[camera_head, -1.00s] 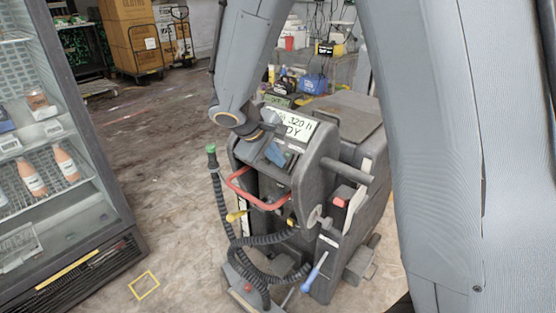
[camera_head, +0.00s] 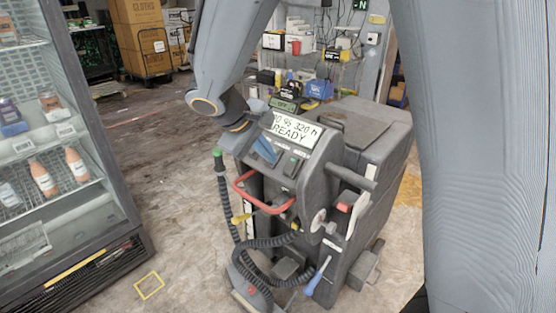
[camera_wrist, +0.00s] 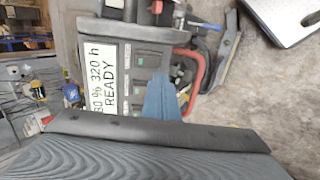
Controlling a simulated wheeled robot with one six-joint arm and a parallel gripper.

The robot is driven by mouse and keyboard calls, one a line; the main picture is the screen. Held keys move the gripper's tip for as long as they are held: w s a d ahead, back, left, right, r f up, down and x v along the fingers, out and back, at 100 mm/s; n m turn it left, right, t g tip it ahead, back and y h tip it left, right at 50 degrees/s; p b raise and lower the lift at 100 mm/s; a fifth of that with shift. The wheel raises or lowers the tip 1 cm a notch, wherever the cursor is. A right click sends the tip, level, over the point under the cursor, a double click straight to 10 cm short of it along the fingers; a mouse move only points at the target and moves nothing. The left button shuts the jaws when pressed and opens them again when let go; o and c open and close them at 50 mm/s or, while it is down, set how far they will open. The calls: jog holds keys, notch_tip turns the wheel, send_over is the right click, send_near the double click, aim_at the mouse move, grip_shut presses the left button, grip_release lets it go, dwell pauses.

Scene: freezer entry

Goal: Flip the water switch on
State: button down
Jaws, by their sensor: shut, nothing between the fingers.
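The grey floor-scrubbing machine (camera_head: 345,150) stands in the middle of the head view. Its sloped control panel has a white display reading READY (camera_head: 292,130). Dark rocker switches with green marks sit below the display; one such switch (camera_head: 290,166) shows to the right of my gripper. In the wrist view a switch (camera_wrist: 147,60) shows beside the display. The switch labels are too small to read, so I cannot tell which one is water. My gripper (camera_head: 264,150), with blue fingers, is shut and empty over the panel. It also shows in the wrist view (camera_wrist: 161,97). Contact with a switch is unclear.
A red handle loop (camera_head: 250,194) and a black coiled hose (camera_head: 262,242) hang at the machine's front. A glass-front fridge (camera_head: 95,150) with bottles stands at left. Cartons (camera_head: 140,35) on a cart and a cluttered bench stand behind. Floor between fridge and machine is clear.

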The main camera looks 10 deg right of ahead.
jog(key=a+b+v, duration=0.1)
jog(key=v, duration=0.5)
jog(key=shift+s+f, duration=0.3)
jog(key=shift+s, duration=0.05)
jog(key=s+d+f+m+g+y, duration=0.2)
jog(key=s+d+f+m+y, duration=0.3)
jog(key=s+d+f, duration=0.5)
jog(key=s+f+m, duration=0.2)
jog(key=s+f, duration=0.1)
jog(key=shift+s+d+g+y+b, duration=0.25)
jog(key=shift+d+g+y+b, duration=0.05)
jog(key=shift+d+y, duration=0.1)
jog(key=shift+f, duration=0.1)
dwell(0.6)
